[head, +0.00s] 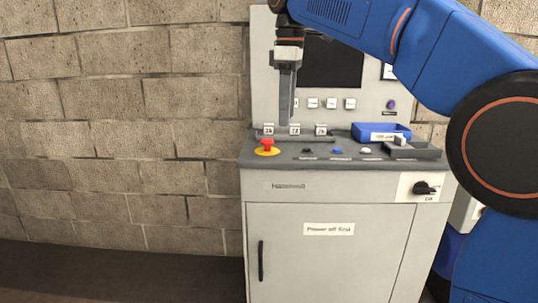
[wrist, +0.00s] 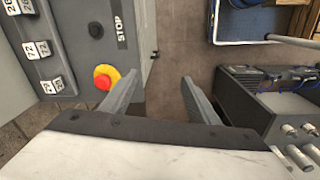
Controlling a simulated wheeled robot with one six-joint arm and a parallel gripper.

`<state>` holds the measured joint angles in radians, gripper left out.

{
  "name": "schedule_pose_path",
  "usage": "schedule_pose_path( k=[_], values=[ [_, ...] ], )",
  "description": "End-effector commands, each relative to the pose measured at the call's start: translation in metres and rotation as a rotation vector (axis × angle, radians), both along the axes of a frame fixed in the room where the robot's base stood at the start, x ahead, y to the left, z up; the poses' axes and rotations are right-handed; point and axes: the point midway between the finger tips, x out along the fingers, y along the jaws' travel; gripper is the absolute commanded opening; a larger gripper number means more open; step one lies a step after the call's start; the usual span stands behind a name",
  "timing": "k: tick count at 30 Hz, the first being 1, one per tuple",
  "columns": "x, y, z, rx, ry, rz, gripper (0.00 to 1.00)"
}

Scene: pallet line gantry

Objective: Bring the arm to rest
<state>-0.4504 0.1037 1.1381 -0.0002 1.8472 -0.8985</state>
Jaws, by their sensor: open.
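My gripper (head: 286,118) hangs from my blue arm with its fingers pointing down, over the left part of the grey control cabinet (head: 300,188). In the wrist view its two fingers (wrist: 160,78) stand apart with nothing between them. A red emergency-stop button (head: 267,146) on a yellow base sits on the cabinet's front left ledge. Whether the fingertips touch the console top cannot be told from the head view.
Several white number tags (head: 295,129) stand on the console near my gripper. A blue bin (head: 381,131) and a grey tray (head: 428,154) sit at the right. A rotary switch (head: 424,188) is on the front. A brick wall (head: 120,130) stands behind; the left side is clear.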

Motion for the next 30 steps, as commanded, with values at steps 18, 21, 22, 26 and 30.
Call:
schedule_pose_path(
  k=[18, 21, 22, 26, 30],
  values=[
    [-0.096, -0.133, -0.091, 0.092, -0.12, -0.536, 0.55],
    [-0.117, -0.152, -0.115, 0.111, -0.14, -0.631, 0.55],
    [-0.123, -0.157, -0.123, 0.116, -0.145, -0.659, 0.55],
    [-0.152, -0.179, -0.157, 0.143, -0.174, -0.779, 0.55],
    [-0.185, -0.2, -0.198, 0.175, -0.202, -0.91, 0.55]
  ],
)
